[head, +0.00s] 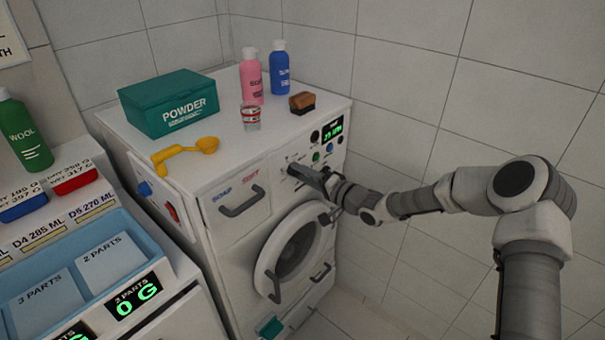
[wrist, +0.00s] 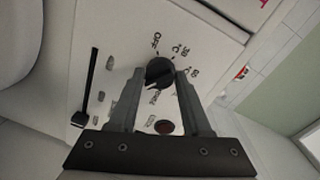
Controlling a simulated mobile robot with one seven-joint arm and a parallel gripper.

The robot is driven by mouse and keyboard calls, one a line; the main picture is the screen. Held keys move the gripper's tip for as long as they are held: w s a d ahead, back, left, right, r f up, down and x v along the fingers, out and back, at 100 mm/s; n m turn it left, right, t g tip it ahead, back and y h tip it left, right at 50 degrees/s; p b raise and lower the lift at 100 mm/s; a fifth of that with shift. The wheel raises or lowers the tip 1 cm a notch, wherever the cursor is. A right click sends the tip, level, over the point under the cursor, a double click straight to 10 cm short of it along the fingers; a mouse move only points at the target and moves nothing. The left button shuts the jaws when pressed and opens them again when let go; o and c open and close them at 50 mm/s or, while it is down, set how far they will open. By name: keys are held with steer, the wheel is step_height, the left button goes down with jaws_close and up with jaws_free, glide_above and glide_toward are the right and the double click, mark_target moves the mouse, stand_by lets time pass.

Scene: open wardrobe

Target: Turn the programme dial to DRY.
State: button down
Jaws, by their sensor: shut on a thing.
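The programme dial (wrist: 160,73) is a round black knob on the white panel of the washing machine (head: 190,165). In the wrist view, small labels surround it, among them OFF, 30 and 60. I cannot make out a DRY label or tell clearly where the dial's mark points. My gripper (wrist: 160,80) has one fingertip at each side of the dial and is shut on it. In the head view, my gripper (head: 298,171) reaches the machine's control panel from the right, and its fingers mostly hide the dial.
The green-lit display (head: 332,130) and several buttons sit at the panel's right. Below are the round door (head: 290,255) and the drawer handle (head: 242,203). Tiled wall is behind.

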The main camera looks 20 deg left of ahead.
steer(key=shift+c, duration=1.8)
jaws_free()
steer(key=v, duration=1.7)
steer(key=shift+d, duration=0.2)
